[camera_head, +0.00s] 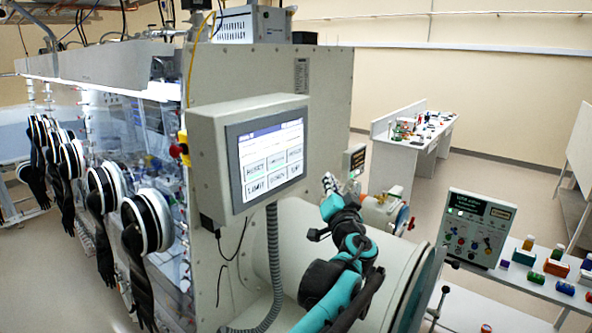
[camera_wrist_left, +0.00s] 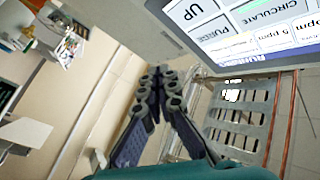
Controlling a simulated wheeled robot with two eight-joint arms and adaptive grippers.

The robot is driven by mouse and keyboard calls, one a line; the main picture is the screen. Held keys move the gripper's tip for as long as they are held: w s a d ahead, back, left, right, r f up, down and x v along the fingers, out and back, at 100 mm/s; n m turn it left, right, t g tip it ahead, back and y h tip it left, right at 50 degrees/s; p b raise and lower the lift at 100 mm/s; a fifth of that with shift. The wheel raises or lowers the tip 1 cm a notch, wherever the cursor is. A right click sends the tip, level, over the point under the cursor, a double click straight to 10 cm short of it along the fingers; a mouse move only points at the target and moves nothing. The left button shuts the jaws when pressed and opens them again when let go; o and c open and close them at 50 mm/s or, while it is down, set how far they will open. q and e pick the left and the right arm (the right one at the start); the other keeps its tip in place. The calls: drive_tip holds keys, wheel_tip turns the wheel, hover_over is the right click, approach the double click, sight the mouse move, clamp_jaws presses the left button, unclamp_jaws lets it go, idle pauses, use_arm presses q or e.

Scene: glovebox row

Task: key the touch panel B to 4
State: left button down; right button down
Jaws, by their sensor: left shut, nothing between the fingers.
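A touch panel (camera_head: 271,157) in a grey housing stands out from the end of the glovebox. Its lit screen has two rows of grey buttons, with text bars above. I cannot read a letter B or the set value on it. Part of the screen (camera_wrist_left: 262,30) shows upside down at the top right of the left wrist view, with the UP, PURGE and CIRCULATE buttons and ppm readings. My left gripper (camera_head: 328,184) is shut and empty, just right of the panel's lower right edge in the head view. Its fingers (camera_wrist_left: 161,88) appear apart from the screen in the wrist view. My right gripper is out of view.
A large round antechamber (camera_head: 314,237) lies below the panel, with a ribbed hose (camera_head: 274,262) hanging beside it. A smaller display box (camera_head: 353,161) is behind my left gripper. A control box (camera_head: 475,230) and coloured vials stand on the right bench. Black gloves (camera_head: 137,260) hang at left.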

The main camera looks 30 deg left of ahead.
use_arm(q)
approach(300, 165)
drive_tip(key=shift+w+d+x, duration=0.15)
drive_tip(key=shift+x, duration=1.15)
drive_tip(key=shift+w+d+x, duration=0.15)
drive_tip(key=shift+d+x, duration=0.05)
drive_tip(key=shift+x, duration=1.05)
drive_tip(key=shift+a, duration=0.4)
drive_tip(key=shift+a, duration=0.4)
drive_tip(key=shift+d, duration=0.85)
drive_tip(key=shift+s+d, duration=0.2)
drive_tip(key=shift+d, duration=2.3)
